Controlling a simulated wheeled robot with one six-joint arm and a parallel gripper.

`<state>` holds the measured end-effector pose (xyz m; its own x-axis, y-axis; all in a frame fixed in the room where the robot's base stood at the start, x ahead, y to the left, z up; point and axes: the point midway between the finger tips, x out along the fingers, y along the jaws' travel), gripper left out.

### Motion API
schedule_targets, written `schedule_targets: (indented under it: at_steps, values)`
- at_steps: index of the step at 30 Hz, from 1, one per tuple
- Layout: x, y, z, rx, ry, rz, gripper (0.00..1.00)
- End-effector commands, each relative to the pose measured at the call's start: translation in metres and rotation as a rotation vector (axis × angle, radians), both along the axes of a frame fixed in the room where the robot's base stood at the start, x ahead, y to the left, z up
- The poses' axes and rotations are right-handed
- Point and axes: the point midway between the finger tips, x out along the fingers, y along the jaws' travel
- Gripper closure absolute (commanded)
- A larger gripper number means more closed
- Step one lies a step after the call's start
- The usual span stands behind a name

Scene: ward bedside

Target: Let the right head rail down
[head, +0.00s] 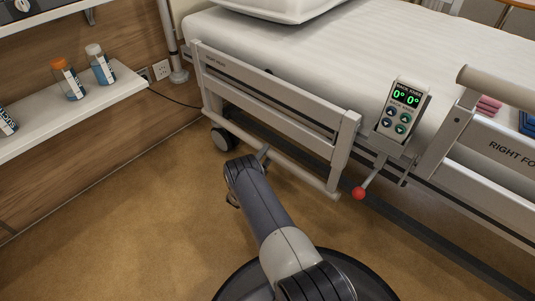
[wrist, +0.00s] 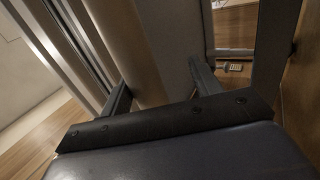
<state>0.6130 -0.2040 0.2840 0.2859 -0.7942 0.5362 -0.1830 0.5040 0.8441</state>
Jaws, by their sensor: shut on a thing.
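The right head rail (head: 280,100) is a pale grey frame along the near side of the bed, with lettering on its upper left. It sits low, its top bar below the mattress top and lower than the right foot rail. My gripper (head: 263,152) is at the rail's lower bar. In the wrist view the two fingers (wrist: 160,85) stand on either side of a pale bar (wrist: 150,45) and are shut on it. My gripper hides part of the contact in the head view. A lever with a red knob (head: 358,193) hangs to the right of the rail.
The right foot rail (head: 490,150) stands raised at the right. A control panel (head: 398,112) with green digits is mounted between the rails. A shelf (head: 110,100) with bottles is on the left wall. A bed wheel (head: 223,139) is behind the rail. The floor at the left is clear.

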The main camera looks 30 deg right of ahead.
Motion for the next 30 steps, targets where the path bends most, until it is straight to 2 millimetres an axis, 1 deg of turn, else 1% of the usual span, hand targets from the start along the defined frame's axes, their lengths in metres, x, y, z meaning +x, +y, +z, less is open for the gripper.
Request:
schedule_targets:
  at_steps: [1, 2, 5, 12, 18, 22, 30]
  values:
    - [-0.003, 0.0, -0.005, 0.006, 0.008, -0.004, 0.48]
    - [-0.003, 0.002, -0.007, 0.005, 0.009, -0.003, 0.48]
    - [-0.007, 0.014, -0.014, 0.006, 0.011, 0.0, 0.48]
    - [-0.021, 0.053, -0.04, 0.004, 0.009, 0.002, 0.48]
    - [-0.029, 0.077, -0.055, 0.002, 0.005, 0.002, 0.48]
    - [-0.031, 0.083, -0.058, 0.0, 0.002, -0.001, 0.48]
    - [-0.031, 0.084, -0.058, 0.0, 0.0, -0.001, 0.48]
